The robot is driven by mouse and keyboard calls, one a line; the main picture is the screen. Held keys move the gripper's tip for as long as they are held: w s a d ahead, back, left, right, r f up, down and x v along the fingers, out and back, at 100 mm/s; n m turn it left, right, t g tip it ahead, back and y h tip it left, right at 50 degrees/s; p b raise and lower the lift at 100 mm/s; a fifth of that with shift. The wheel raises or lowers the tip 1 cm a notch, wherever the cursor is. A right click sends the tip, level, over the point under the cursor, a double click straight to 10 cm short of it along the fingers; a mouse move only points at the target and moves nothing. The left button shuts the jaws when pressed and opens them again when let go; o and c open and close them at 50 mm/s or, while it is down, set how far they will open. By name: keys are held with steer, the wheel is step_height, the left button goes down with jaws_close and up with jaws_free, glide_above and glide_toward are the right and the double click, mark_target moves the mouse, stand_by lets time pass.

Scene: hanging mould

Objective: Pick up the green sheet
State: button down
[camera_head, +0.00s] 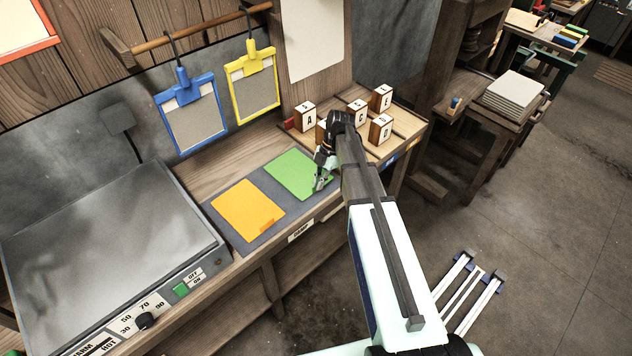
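The green sheet (291,172) lies flat on the right part of a grey mat (236,232) on the wooden bench. An orange sheet (247,208) lies on the same mat to its left. My gripper (319,186) points down at the right edge of the green sheet, its fingers overlapping that edge in the picture. I cannot tell whether the fingers touch the sheet or are open or shut. My arm comes in from the lower right and hides the bench just right of the sheet.
Blue (192,114) and yellow (252,84) frames hang from a wooden rod (195,33) behind the bench. Several lettered blocks (357,112) stand right of the sheet, close to my wrist. A heating plate (105,245) with controls fills the bench's left end.

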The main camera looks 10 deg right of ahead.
step_height(320, 180, up, 20)
steer(key=b, duration=0.3)
steer(key=shift+f, duration=0.2)
steer(key=shift+d, duration=0.1)
